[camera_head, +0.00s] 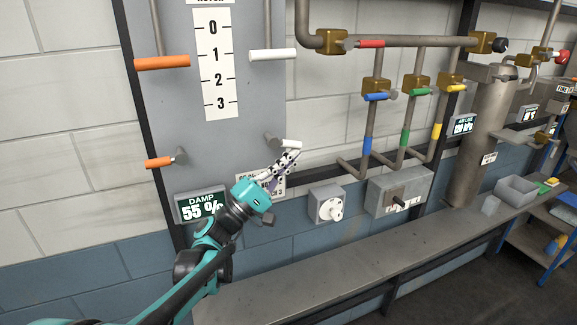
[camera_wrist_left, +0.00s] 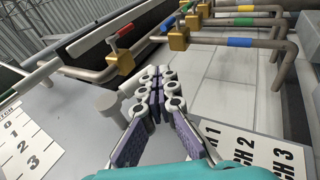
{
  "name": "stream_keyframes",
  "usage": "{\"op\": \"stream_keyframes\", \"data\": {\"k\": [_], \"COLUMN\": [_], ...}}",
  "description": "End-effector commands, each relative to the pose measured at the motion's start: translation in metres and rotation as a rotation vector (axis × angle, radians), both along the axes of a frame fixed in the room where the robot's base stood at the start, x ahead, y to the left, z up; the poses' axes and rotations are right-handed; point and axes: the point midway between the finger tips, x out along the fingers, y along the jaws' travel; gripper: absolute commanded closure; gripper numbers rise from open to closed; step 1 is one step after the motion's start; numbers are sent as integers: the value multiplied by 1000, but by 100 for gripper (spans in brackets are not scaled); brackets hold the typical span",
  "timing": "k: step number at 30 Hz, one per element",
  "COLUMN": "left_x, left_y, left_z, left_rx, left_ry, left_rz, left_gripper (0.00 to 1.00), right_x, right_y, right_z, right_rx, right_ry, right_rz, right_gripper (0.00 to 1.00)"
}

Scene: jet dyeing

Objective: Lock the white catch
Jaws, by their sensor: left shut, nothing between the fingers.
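The white catch (camera_head: 291,144) is a short white handle on a grey pivot, low on the right side of the grey panel. My left gripper (camera_head: 286,156) is shut and empty, with its fingertips right at the white catch; I cannot tell if they touch. In the left wrist view the closed fingers (camera_wrist_left: 160,78) stand beside the catch's grey pivot (camera_wrist_left: 107,103) and hide part of its handle. My right gripper is not in view.
A white lever (camera_head: 272,55), an orange lever (camera_head: 162,62) and an orange catch (camera_head: 158,162) are on the same panel. Coloured valves and pipes (camera_head: 405,88) are to the right. A grey bench (camera_head: 330,270) runs below. A white knob (camera_head: 332,209) is on the wall.

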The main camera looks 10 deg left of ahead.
Motion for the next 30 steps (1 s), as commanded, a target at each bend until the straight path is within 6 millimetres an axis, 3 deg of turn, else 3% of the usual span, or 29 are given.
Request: {"op": "stream_keyframes", "data": {"k": [30], "left_x": [5], "left_y": [-9], "left_z": [10], "left_rx": [0], "left_ry": [0], "left_rz": [0], "left_gripper": [100], "right_x": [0], "right_y": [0], "right_z": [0], "right_rx": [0], "right_ry": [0], "right_rz": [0], "right_gripper": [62]}}
